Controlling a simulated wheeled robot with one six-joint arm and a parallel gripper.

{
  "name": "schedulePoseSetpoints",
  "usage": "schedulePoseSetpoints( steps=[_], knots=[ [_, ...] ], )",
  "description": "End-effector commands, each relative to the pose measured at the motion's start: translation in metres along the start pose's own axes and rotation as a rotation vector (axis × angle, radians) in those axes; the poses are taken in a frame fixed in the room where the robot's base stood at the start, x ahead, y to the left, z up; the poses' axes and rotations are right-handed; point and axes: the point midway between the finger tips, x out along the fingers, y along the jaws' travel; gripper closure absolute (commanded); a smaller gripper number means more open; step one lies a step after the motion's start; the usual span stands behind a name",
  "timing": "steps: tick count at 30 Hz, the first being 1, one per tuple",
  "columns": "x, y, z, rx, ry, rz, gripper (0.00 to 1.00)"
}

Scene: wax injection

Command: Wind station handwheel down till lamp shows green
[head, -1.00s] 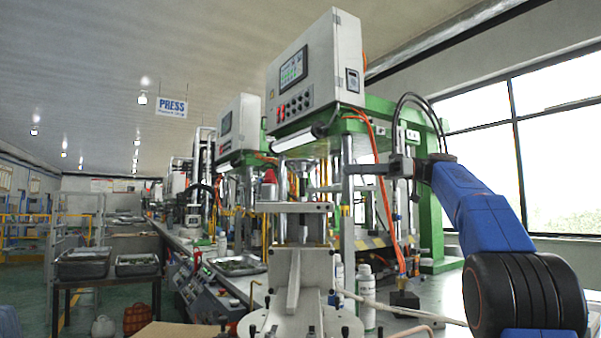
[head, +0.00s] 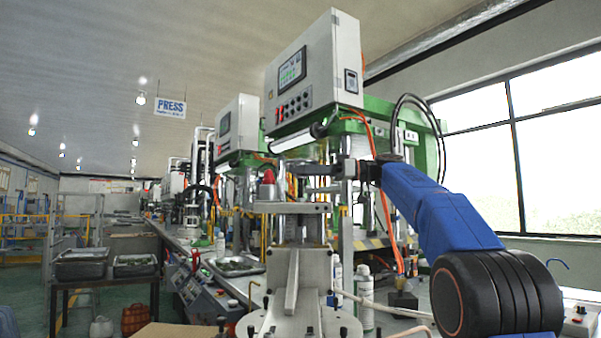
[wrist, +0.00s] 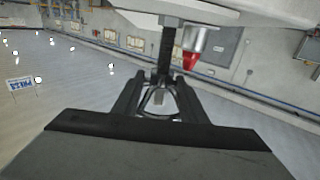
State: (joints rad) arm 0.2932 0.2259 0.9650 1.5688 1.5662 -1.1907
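The station (head: 305,255) is a pale metal fixture in front of the green press, with a flat top plate (head: 290,207). A red lamp (head: 268,177) stands at the plate's left; it also shows red in the wrist view (wrist: 190,60), on a silver base. My gripper (head: 292,169) reaches in from the right, level above the plate and close to the lamp. In the wrist view a dark bar (wrist: 168,45), perhaps the handwheel's edge, lies at my gripper's fingertips (wrist: 160,78). Whether they touch or hold it is unclear. In the head view my gripper hides most of the handwheel area.
A control cabinet (head: 312,70) with a screen overhangs the station. Upright posts and an orange hose (head: 385,225) stand close to my arm. White bottles (head: 365,297) stand on the bench at the right. Trays (head: 82,264) lie on a table at the left.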

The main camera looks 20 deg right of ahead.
Motion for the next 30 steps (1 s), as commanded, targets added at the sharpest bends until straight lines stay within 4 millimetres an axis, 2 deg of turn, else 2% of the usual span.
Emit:
schedulePoseSetpoints(
  steps=[10,11,15,23,30],
  knots=[
    [0.0037,-0.0002,-0.0001,0.000,0.000,0.000,0.61],
    [0.0037,-0.0001,-0.0001,0.000,0.000,0.000,0.66],
    [0.0036,-0.0001,-0.0001,0.000,0.000,0.000,0.98],
    [0.0035,-0.0008,-0.0005,-0.001,0.000,0.013,0.98],
    [0.0036,-0.0023,-0.0012,-0.002,0.001,0.105,0.98]
  ],
)
